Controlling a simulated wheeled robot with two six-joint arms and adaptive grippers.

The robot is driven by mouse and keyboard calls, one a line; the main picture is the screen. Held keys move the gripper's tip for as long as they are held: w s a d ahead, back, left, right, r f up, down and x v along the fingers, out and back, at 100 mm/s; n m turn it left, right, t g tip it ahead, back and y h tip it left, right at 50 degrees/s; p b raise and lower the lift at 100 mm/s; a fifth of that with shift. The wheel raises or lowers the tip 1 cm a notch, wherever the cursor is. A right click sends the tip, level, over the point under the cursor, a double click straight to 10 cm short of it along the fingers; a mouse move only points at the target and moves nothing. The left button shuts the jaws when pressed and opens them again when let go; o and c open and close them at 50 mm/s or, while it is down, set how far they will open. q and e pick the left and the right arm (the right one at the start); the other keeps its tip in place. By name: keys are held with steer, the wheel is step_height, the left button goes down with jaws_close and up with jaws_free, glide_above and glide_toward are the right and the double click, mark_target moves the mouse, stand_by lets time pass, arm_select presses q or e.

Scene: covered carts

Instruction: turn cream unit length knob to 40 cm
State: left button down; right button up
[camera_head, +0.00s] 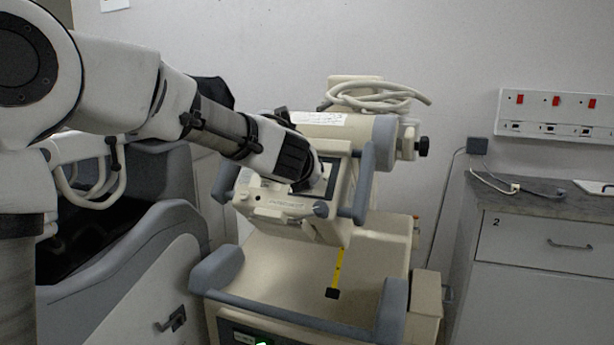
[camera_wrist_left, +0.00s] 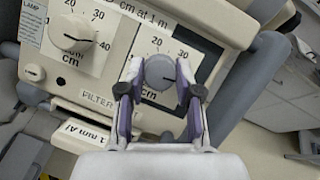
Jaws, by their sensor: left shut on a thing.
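The cream unit (camera_head: 285,205) stands in the middle of the head view, with my left gripper (camera_head: 316,180) at its control panel. In the left wrist view, my left gripper (camera_wrist_left: 160,95) has its two fingers either side of a round grey knob (camera_wrist_left: 160,72) and is shut on it. The knob's dial plate shows 20 and 30 above it and "cm" below. Its pointer line seems to face right; the finger hides part of the scale there. My right gripper is not in view.
A grey handle bar (camera_head: 365,185) runs beside the panel. A coiled cable (camera_head: 375,95) lies on top of the unit. A yellow tape (camera_head: 340,268) hangs below the head. A drawer cabinet (camera_head: 545,240) stands at right, a dark grey seat-like cart (camera_head: 130,235) at left.

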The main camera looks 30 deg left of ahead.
arm_select(q)
steer(key=shift+f+m+h, duration=0.1)
steer(key=shift+m+h, duration=0.2)
steer(key=shift+m, duration=0.7)
steer(key=c, duration=0.8)
jaws_free()
steer(key=shift+w+f, duration=0.1)
steer(key=shift+w, duration=0.05)
